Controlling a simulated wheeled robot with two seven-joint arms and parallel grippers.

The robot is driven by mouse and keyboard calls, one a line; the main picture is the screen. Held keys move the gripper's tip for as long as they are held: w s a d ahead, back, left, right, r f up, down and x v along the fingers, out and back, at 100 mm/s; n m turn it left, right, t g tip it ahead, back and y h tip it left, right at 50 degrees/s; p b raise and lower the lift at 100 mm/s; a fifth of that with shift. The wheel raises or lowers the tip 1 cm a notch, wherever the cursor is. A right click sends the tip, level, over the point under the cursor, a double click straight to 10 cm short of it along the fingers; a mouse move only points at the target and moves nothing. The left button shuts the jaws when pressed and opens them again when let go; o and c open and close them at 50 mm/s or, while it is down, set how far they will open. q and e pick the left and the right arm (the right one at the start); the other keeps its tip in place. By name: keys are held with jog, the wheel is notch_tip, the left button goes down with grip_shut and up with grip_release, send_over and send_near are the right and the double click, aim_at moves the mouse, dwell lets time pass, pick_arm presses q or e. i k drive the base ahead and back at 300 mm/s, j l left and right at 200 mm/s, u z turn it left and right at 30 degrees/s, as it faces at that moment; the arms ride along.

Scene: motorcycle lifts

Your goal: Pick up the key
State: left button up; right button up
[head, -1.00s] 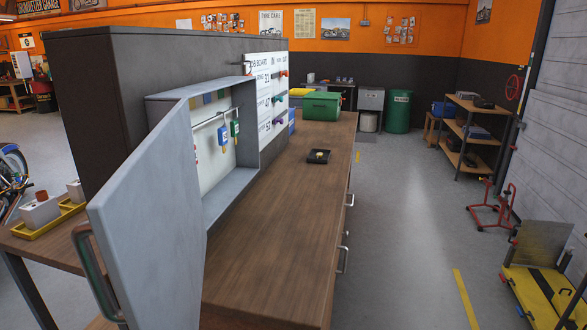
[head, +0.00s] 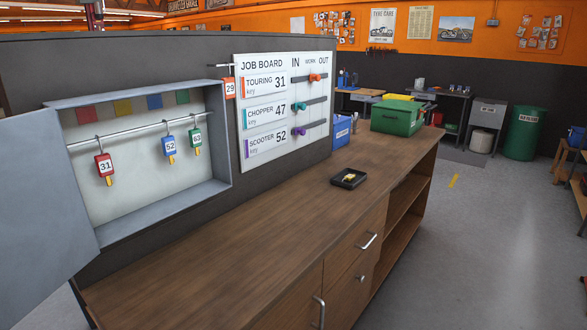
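Three tagged keys hang from a rail inside the open grey wall cabinet (head: 215,192): a red tag 31 (head: 104,165), a blue tag 52 (head: 169,146) and a green tag 63 (head: 196,139). An orange tag 29 (head: 230,88) hangs outside the cabinet, beside the job board. The job board (head: 255,158) lists Touring key 31, Chopper key 47 and Scooter key 52. Neither of my grippers is in view.
The cabinet door (head: 45,220) swings out at the left. The wooden bench (head: 240,255) is mostly clear in front. A blue box (head: 342,130) and a green box (head: 398,117) stand at its far end. Open floor (head: 480,240) lies to the right.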

aim_at(350, 177)
jog(key=i+l+u, duration=0.2)
jog(key=i+l, duration=0.15)
jog(key=l, duration=0.3)
jog(key=i+l+u, duration=0.15)
jog(key=l, duration=0.2)
jog(key=i+l+u, duration=0.1)
jog(key=l, duration=0.25)
jog(key=i+l+u, duration=0.1)
jog(key=l, duration=0.3)
jog(key=i+l+u, duration=0.1)
jog(key=l, duration=0.3)
jog(key=i, duration=0.1)
